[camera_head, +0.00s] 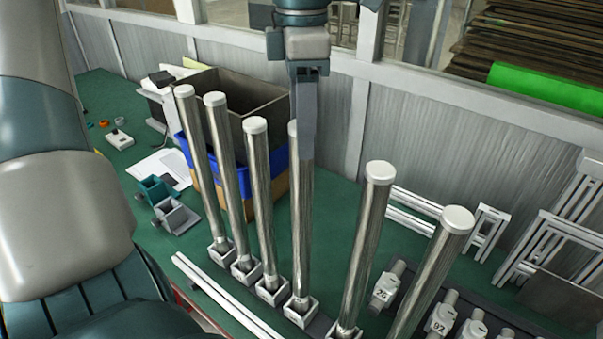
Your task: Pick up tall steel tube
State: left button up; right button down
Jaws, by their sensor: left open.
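Several tall steel tubes with white caps stand upright in a row in the head view, their feet in small white square holders. They include the far-left tube (205,165), the second tube (228,170), the third tube (262,195) and the fourth tube (301,225). Nearer on the right stand a fifth tube (363,250) and a sixth tube (432,275). My left gripper (307,150) points down at the fourth tube's upper end and is open. Its grey finger covers part of that tube's cap and shaft. I cannot tell whether they touch. My right gripper is not in view.
A dark open box (250,88) and a blue bin (192,155) stand behind the tubes. Teal and grey brackets (175,215) and papers lie left of them. Numbered holders (440,318) and white metal frames (555,240) fill the right. A wall with windows bounds the green table's back.

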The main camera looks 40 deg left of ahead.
pick_arm(q)
notch_tip(320, 180, down, 5)
jog(key=p, duration=0.3)
jog(key=shift+s+d, duration=0.1)
jog(key=shift+s, duration=0.05)
dwell(0.5)
grip_shut()
